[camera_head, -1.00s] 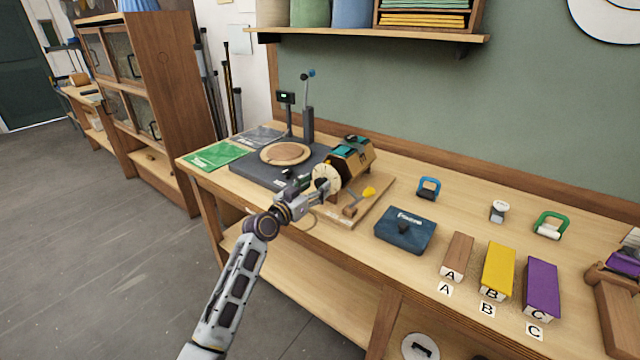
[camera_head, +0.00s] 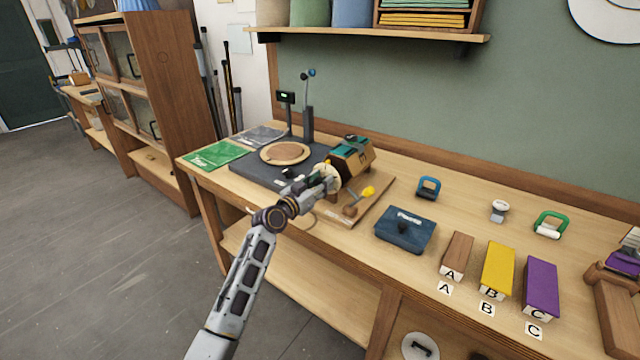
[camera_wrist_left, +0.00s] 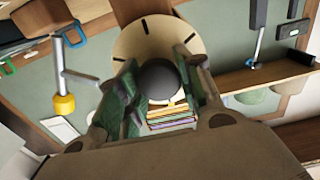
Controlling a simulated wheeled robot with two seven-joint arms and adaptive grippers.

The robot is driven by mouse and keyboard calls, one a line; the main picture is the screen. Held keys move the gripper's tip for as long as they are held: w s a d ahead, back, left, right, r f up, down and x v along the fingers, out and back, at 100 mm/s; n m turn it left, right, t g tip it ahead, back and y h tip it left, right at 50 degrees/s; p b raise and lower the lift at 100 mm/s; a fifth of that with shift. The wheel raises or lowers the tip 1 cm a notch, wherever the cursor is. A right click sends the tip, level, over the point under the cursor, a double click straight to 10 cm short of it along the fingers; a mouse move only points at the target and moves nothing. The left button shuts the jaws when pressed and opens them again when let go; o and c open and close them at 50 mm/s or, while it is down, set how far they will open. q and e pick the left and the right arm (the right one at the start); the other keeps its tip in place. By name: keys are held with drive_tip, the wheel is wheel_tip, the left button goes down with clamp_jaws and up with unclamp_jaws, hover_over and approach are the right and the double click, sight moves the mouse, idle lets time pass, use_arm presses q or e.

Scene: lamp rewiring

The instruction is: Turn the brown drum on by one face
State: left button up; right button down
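The brown drum (camera_head: 352,157) is a faceted wooden block with teal on its upper faces. It sits on a wooden board towards the bench's left end. A cream disc (camera_head: 332,172) stands at its near end; in the left wrist view the disc (camera_wrist_left: 130,40) shows black marks and a dark round knob (camera_wrist_left: 158,80) in front. My left gripper (camera_head: 326,184) is at the disc. Its green-padded fingers (camera_wrist_left: 160,75) stand apart on either side of the knob; firm contact cannot be made out. The drum is hidden behind the disc there. My right gripper is not in view.
A yellow-tipped lever (camera_head: 368,192) sits on the board close to my gripper. A dark base with a round wooden plate (camera_head: 285,153) stands to the left. A blue box (camera_head: 405,230) and several lettered blocks lie to the right.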

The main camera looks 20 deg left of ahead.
use_arm(q)
drive_tip(key=c, duration=0.4)
drive_tip(key=shift+o, duration=0.2)
drive_tip(key=shift+n+p, duration=0.5)
drive_tip(key=shift+n, duration=1.1)
drive_tip(key=shift+a+n+p, duration=0.1)
drive_tip(key=shift+n+p, duration=0.25)
drive_tip(key=shift+n, duration=0.55)
drive_tip(key=shift+n+p, duration=0.35)
drive_tip(key=shift+n, duration=0.15)
drive_tip(key=shift+n+p, duration=0.4)
drive_tip(key=shift+n, duration=1.3)
drive_tip(key=shift+n+p, duration=0.5)
drive_tip(key=shift+n, duration=0.2)
drive_tip(key=shift+a+f+n, duration=0.1)
drive_tip(key=shift+n, duration=0.5)
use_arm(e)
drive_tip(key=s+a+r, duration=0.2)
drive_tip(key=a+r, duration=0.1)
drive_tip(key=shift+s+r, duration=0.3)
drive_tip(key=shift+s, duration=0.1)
